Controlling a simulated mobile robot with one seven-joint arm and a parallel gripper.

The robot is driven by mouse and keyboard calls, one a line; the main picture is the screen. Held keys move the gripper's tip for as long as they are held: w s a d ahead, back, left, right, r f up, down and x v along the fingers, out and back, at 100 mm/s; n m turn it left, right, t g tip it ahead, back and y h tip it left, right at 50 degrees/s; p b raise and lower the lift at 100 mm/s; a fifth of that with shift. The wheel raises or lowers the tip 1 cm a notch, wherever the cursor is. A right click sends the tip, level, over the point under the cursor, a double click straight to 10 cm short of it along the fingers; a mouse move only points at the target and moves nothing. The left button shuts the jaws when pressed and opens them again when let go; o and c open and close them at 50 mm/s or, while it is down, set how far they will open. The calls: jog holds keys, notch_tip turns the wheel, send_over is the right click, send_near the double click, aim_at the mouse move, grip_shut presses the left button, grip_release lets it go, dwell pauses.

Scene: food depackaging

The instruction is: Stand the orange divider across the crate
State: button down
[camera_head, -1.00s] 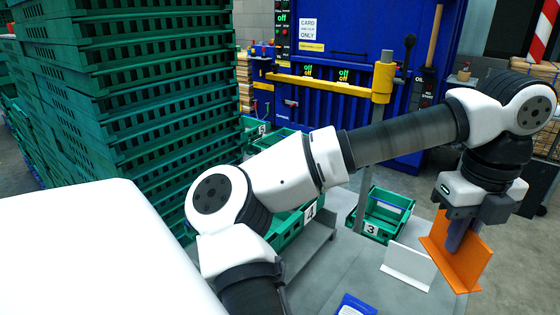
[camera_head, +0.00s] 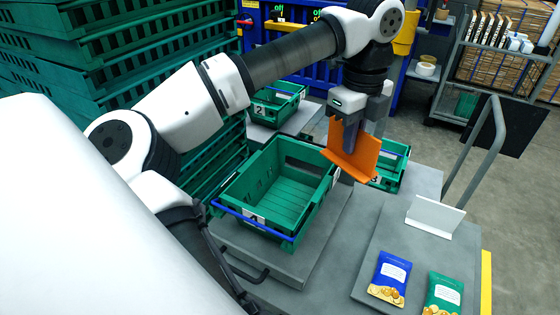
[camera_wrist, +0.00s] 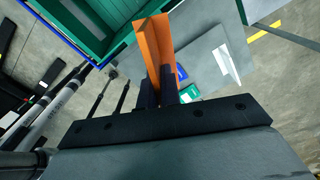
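The orange divider (camera_head: 352,150) is an L-shaped plate held upright in the air by my gripper (camera_head: 352,128). In the wrist view the divider (camera_wrist: 154,48) sits between the dark fingers of my gripper (camera_wrist: 168,92), which are shut on it. In the head view the divider appears just right of the near green crate (camera_head: 275,190), by its far right corner. That crate is empty, with a slatted floor and a blue bar along its front. A crate wall also shows at the upper left of the wrist view (camera_wrist: 85,25).
Green crates 2 (camera_head: 275,105) and 3 (camera_head: 392,165) stand behind. Tall green crate stacks (camera_head: 100,50) rise at the left.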

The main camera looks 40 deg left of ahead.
jog(key=s+a+n+p, duration=0.2)
jog(key=s+a+n, duration=0.25)
jog(key=a, duration=0.75)
jog(key=b, duration=0.8)
send_near(284, 206)
jog(key=shift+d+f+b, duration=0.1)
jog(key=shift+f+b, duration=1.25)
jog(key=shift+f, duration=0.4)
jog(key=shift+f, duration=0.1)
jog(key=shift+f+b, duration=0.15)
jog(key=shift+b, duration=0.15)
jog(key=c, duration=1.6)
grip_release()
jog(key=shift+r, duration=0.2)
notch_tip(284, 206, up, 12)
